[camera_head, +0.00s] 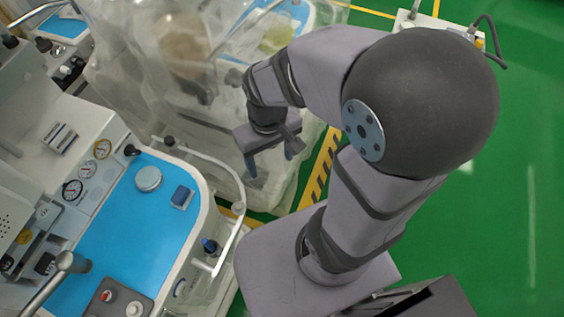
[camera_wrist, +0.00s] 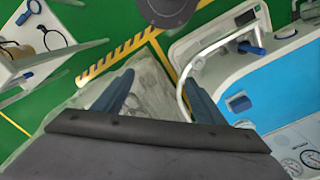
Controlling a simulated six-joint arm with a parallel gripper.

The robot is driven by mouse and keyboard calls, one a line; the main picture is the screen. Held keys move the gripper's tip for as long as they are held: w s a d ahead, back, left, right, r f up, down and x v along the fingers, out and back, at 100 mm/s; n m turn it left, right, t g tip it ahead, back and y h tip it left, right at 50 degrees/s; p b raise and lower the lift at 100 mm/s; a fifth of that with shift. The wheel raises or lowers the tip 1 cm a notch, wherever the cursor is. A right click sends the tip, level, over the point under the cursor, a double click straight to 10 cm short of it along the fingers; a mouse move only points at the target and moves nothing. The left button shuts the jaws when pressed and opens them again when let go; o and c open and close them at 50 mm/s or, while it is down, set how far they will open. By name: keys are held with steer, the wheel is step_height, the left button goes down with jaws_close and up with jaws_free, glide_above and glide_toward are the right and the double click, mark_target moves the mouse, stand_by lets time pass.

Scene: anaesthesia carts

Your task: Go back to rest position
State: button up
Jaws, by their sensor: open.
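My gripper (camera_head: 270,160) hangs over the gap between the blue-topped cart (camera_head: 130,230) and the plastic-covered equipment (camera_head: 150,75). In the wrist view its two blue-grey fingers (camera_wrist: 160,98) stand wide apart with nothing between them. My arm is folded, with the forearm reaching left from the large dark elbow. The cart's blue top also shows at the right of the wrist view (camera_wrist: 270,88).
A silver round knob (camera_head: 148,179) and a blue block (camera_head: 181,196) are on the cart top. A white rail (camera_head: 238,213) curves around its edge. Yellow-black tape (camera_head: 321,168) marks the green floor (camera_head: 520,200), which is open at right.

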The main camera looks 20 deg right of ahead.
steer(key=shift+s+d+f+m, duration=0.15)
steer(key=shift+s+d+m, duration=0.15)
steer(key=shift+s+d, duration=0.3)
steer(key=shift+s+d+f+m, duration=0.15)
steer(key=shift+s+d+m, duration=0.15)
steer(key=shift+s+d, duration=0.2)
stand_by(0.5)
